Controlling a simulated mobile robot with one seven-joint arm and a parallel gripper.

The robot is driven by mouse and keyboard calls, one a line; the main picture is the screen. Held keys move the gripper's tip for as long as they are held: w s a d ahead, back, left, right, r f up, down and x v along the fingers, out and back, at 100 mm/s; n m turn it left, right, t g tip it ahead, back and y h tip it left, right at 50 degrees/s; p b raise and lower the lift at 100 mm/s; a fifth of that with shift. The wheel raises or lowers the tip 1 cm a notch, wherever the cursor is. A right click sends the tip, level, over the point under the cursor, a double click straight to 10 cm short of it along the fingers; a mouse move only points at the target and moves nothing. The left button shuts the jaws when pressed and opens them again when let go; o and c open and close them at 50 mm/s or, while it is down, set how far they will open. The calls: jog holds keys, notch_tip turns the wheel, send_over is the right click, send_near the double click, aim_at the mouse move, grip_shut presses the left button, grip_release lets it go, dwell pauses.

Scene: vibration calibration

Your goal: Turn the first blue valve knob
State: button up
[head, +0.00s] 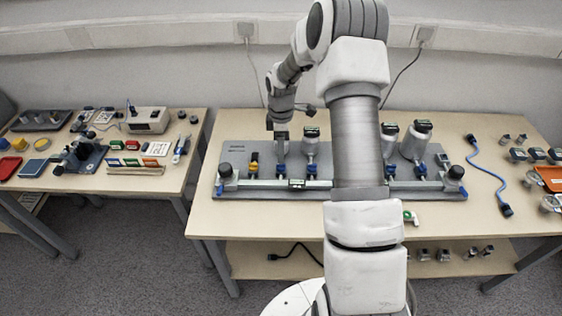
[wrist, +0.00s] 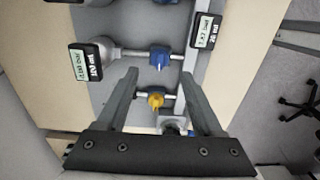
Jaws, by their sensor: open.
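A grey board (head: 215,193) on the right-hand table carries a pipe manifold with a row of valve knobs. The first blue valve knob (head: 282,169) is right of a yellow valve knob (head: 253,168). My gripper (head: 281,148) points down above the first blue knob, near the back of the row. A blue knob (wrist: 159,57) shows just beyond the fingertips, and the yellow knob (wrist: 155,100) shows between the fingers. My arm hides the middle of the board in the head view.
More blue knobs (head: 421,170) and grey cylinders with displays (head: 415,140) stand on the right of the board. A display (wrist: 86,62) is left of the wrist view's blue knob. A blue cable (head: 487,172) lies on the table at right. A second table with tools stands left.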

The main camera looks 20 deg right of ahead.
aim_at(281, 166)
notch_tip(281, 166, down, 6)
jog(key=shift+r, duration=0.15)
grip_shut()
dwell(0.4)
